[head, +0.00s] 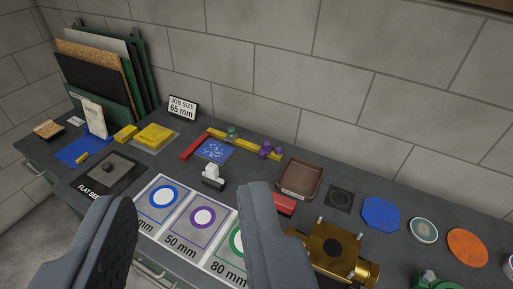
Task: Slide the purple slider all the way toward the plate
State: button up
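A green knob (232,132) stands on the same rail further left. A blue plate (215,150) with a white pattern lies in the corner between the yellow rail and a red bar (195,145). A gap shows between the purple slider and the plate. My gripper (190,198) is open and empty in the foreground, its fingers wide apart, nearer than the rail and not touching the slider.
A small white-and-black block (213,177) stands in front of the plate. A brown tray (298,180) is right of the slider, with a brass fixture (333,246) nearer. A job size sign (183,106) stands behind left. The grey wall (340,95) closes off the back.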

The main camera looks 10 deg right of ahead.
aim_at(266, 149)
jog(key=z, duration=0.15)
jog(key=i, duration=0.9)
jog(key=u, duration=0.1)
